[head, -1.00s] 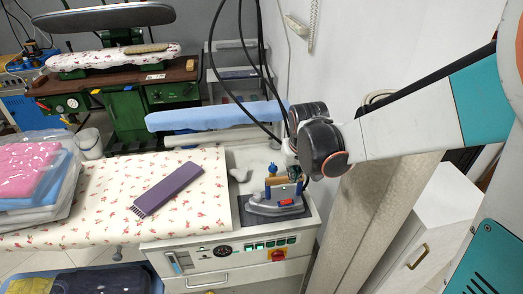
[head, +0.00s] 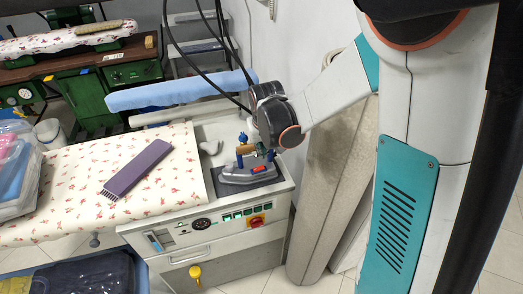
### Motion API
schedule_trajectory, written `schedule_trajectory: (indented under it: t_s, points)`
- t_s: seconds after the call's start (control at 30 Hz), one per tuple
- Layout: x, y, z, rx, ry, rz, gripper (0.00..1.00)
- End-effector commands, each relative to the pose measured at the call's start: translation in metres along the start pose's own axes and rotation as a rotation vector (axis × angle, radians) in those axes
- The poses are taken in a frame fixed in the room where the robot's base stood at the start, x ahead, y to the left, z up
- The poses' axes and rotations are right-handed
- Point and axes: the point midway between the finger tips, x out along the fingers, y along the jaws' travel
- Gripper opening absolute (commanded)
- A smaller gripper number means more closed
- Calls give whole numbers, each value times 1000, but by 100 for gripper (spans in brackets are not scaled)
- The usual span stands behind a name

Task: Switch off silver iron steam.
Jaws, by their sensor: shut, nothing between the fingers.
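The silver iron (head: 249,176) rests on its dark pad at the right end of the ironing station, in the head view. It has a wooden handle (head: 246,149), a blue knob on top and a red part on its side. My gripper (head: 265,155) is close to the right end of the handle, shut and empty. Its fingers are small and partly hidden by my wrist, so I cannot tell whether they touch the iron. On the station's front panel are a row of green-lit switches (head: 243,211), a red switch on yellow (head: 257,221) and a round dial (head: 202,224).
A purple brush (head: 137,169) lies on the floral ironing board (head: 75,200). Black hoses (head: 194,60) hang above the iron. A blue padded arm (head: 180,91) is behind it. A wall and a beige upright panel (head: 325,185) stand close on the right. Packed clothes (head: 18,175) are at left.

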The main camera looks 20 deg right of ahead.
Motion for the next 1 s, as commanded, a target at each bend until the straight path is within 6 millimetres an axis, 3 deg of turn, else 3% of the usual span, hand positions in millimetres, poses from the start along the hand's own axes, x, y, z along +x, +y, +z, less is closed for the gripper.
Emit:
schedule_trajectory:
  t_s: [0.03, 0.2, 0.4, 1.0]
  points:
    - [13, 0, 0, 0, 0, 0, 0]
    - [43, 0, 0, 0, 0, 0, 0]
    - [65, 0, 0, 0, 0, 0, 0]
    - [77, 2, 2, 0, 0, 0, 0]
